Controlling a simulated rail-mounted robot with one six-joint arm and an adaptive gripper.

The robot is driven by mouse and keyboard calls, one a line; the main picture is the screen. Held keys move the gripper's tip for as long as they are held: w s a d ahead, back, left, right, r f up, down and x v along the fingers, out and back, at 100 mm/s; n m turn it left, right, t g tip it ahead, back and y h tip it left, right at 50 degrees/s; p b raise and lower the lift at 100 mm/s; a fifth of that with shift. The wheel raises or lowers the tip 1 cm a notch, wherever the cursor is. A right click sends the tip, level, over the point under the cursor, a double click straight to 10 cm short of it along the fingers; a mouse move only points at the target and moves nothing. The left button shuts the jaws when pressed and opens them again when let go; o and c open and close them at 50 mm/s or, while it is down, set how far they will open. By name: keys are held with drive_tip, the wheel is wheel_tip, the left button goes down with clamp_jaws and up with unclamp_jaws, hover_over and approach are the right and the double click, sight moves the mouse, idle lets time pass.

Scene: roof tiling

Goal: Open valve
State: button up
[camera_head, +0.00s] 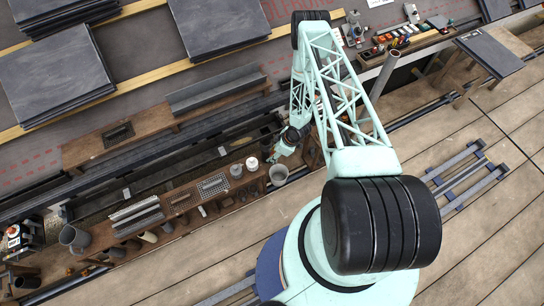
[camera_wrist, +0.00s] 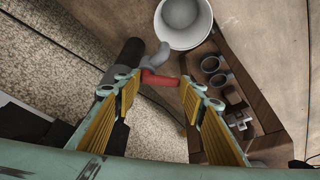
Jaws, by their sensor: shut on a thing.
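The valve shows in the wrist view as a red handle (camera_wrist: 160,80) beside a grey curved spout (camera_wrist: 157,58) at the end of a dark pipe (camera_wrist: 124,62). My gripper (camera_wrist: 157,88) has its two yellow-padded fingers on either side of the red handle and is shut on it, with the handle lying across the space between the fingertips. A pale bucket (camera_wrist: 184,22) stands just beyond the spout. In the head view my gripper (camera_head: 284,150) is low beside the bench, just above the bucket (camera_head: 278,175); the valve is too small to make out there.
A wooden bench (camera_head: 195,200) with trays and pots runs along the lower left. In the wrist view a brown rack (camera_wrist: 262,100) with several cups is close on the right. Dark slate stacks (camera_head: 55,80) lie on the roof. Plank decking (camera_head: 480,220) at the right is mostly clear.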

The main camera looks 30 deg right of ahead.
drive_tip(key=shift+s+d+f+n+g+y+b, duration=0.1)
drive_tip(key=shift+d+n+g+y+b, duration=0.15)
drive_tip(key=shift+n+b, duration=0.7)
drive_tip(key=shift+d+n+g+y+b, duration=0.1)
drive_tip(key=shift+n+g+y+b, duration=0.1)
drive_tip(key=shift+n+b, duration=0.75)
drive_tip(key=shift+s+d+f+n+g+y+b, duration=0.2)
drive_tip(key=shift+n+b, duration=0.3)
drive_tip(key=shift+b, duration=0.8)
drive_tip(key=shift+w+r+b, duration=0.15)
drive_tip(key=shift+b, duration=0.15)
drive_tip(key=shift+d+r+n+g+b, duration=0.15)
drive_tip(key=shift+n+g+b, duration=0.2)
drive_tip(key=shift+n+b, duration=0.45)
drive_tip(key=o, duration=0.8)
drive_tip(key=shift+o, duration=0.2)
drive_tip(key=shift+a+r+m+t+h+p, duration=0.15)
drive_tip(key=shift+a+m+t+p, duration=0.15)
drive_tip(key=shift+m+p, duration=1.05)
drive_tip(key=shift+a+f+m+t+h+p, duration=0.15)
drive_tip(key=shift+m+t+p, duration=0.45)
drive_tip(key=shift+p, duration=1.3)
drive_tip(key=shift+a+r+m+h+p, duration=0.1)
drive_tip(key=shift+a+m+h+p, duration=0.15)
drive_tip(key=shift+m+p, duration=0.8)
